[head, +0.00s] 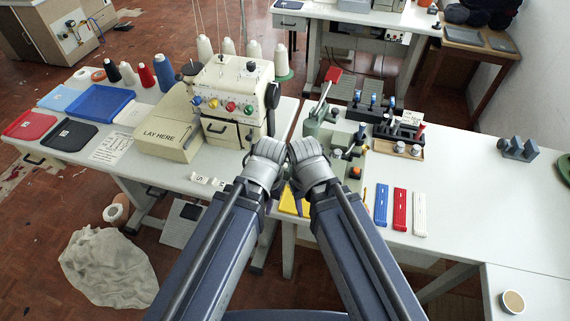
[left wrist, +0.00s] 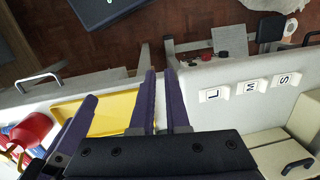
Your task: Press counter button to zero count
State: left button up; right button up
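I cannot pick out a counter or its button with certainty. The cream buttonhole machine (head: 236,86) stands back on the left table, with a row of small coloured knobs or buttons on its front, including a red one (head: 231,106) and a green one (head: 249,109). My left gripper (left wrist: 159,72) is slightly open and empty, with its purple fingers above the table edge in the left wrist view. In the head view my left wrist (head: 266,163) and right wrist (head: 311,161) are side by side in front of the machine and hide the right gripper's fingers.
A yellow tray (left wrist: 97,112) lies below the left gripper. White letter tags (left wrist: 249,87) lie beside it. A grey-green press (head: 325,130) stands right of the machine. Blue (head: 381,205), red (head: 399,209) and white (head: 419,213) strips lie right. The far-right tabletop is mostly clear.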

pick_arm(q)
grip_shut()
dwell(1.1)
